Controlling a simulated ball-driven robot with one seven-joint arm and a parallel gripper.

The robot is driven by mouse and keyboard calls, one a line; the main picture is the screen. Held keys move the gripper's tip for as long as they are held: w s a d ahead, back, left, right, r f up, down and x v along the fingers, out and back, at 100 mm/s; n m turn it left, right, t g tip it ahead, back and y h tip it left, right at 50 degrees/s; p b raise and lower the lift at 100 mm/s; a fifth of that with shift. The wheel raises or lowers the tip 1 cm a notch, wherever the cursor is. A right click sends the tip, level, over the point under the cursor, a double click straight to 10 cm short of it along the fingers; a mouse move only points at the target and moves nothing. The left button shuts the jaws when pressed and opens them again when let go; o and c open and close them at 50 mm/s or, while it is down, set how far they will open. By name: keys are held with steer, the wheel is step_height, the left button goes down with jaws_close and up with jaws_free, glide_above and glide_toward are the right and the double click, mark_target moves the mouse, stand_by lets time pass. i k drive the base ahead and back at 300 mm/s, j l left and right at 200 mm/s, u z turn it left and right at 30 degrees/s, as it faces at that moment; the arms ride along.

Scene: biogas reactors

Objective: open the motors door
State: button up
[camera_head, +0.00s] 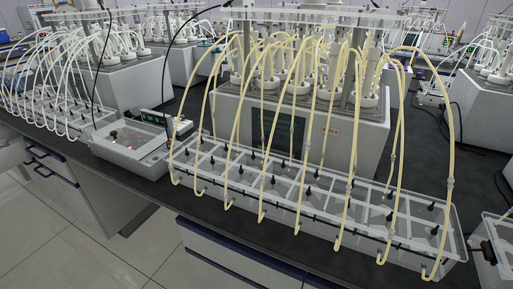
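I cannot pick out for certain which part is the motors door. The nearest white reactor unit (340,140) stands on the dark bench behind a long clear tray. Its front has a dark rectangular panel (278,132), partly hidden by pale yellow tubes; no gap or swung-out edge shows on it. Several white vessels (300,80) with tubes stand in the unit's top, under a clear upper plate (320,15). My gripper is not in view.
The clear compartmented tray (318,205) with arching tubes fills the bench front. A grey control box (135,140) stands left of it; another clear tray (497,250) is at the right edge. Drawers (240,258) are below. Tiled floor (95,255) is free at lower left.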

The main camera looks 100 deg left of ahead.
mark_target(73, 197)
steer(key=u, duration=4.45)
steer(key=i+j, duration=0.25)
steer(key=i, duration=0.25)
steer(key=i+j+z, duration=0.1)
steer(key=i, duration=0.4)
steer(key=i+j, duration=0.4)
steer(key=i+l+z, duration=0.05)
steer(key=i, duration=0.05)
